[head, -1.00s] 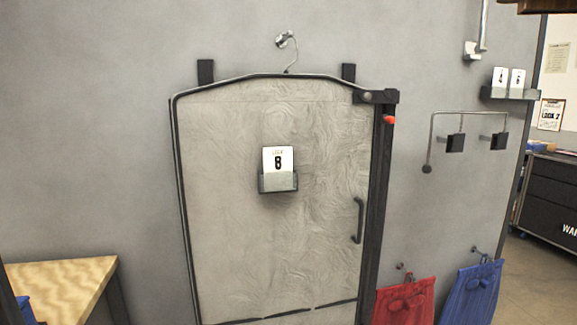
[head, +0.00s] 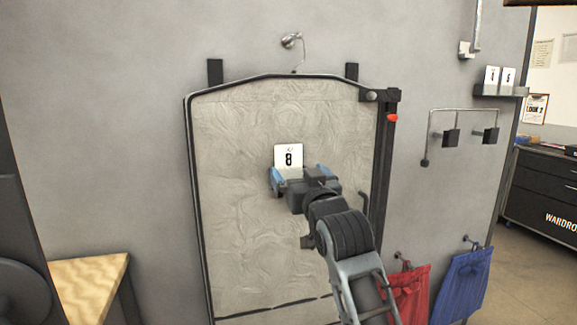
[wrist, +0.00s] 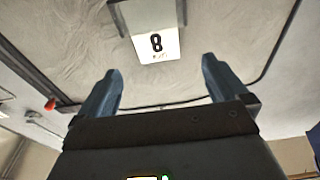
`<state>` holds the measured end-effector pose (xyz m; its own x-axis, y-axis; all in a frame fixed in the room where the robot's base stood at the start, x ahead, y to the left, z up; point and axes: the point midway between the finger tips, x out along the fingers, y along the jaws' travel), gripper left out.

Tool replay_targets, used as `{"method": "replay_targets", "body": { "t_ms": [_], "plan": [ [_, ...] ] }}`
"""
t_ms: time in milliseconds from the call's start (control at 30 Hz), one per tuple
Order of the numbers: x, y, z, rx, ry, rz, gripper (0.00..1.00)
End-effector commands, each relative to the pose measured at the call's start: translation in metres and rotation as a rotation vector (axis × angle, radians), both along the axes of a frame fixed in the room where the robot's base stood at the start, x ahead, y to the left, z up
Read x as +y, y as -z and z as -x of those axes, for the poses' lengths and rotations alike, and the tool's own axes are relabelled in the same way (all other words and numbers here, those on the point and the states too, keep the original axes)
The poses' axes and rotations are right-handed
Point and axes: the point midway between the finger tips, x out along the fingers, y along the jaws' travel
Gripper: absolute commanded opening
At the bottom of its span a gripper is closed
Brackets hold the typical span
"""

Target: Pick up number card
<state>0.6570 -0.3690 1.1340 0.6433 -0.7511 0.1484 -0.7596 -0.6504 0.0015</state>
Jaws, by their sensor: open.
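The white number card (head: 288,157) with a black 8 stands upright in a small holder on the front of the grey garment bag (head: 240,240). In the wrist view the card (wrist: 158,46) appears upside down, ahead of and between my two blue fingers, with its holder (wrist: 150,14) at the top edge. My gripper (head: 304,177) is in front of the holder, open and empty, and hides most of it in the head view. In the wrist view my gripper (wrist: 160,85) has its fingers wide apart. I cannot tell whether a finger touches the card.
Two more number cards (head: 499,77) stand on a wall ledge at upper right. A wall rail with black blocks (head: 452,138) is to the right. Red (head: 408,290) and blue (head: 462,285) garments hang at lower right. A wooden table (head: 90,285) stands at lower left.

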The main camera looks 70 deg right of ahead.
Motion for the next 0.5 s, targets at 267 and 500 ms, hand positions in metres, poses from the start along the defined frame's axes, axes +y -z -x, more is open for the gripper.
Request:
{"method": "replay_targets", "body": {
  "t_ms": [267, 500],
  "plan": [
    [-0.022, -0.008, -0.016, -0.003, 0.003, 0.000, 1.00],
    [-0.047, -0.017, -0.034, -0.003, 0.004, -0.001, 1.00]
  ]
}}
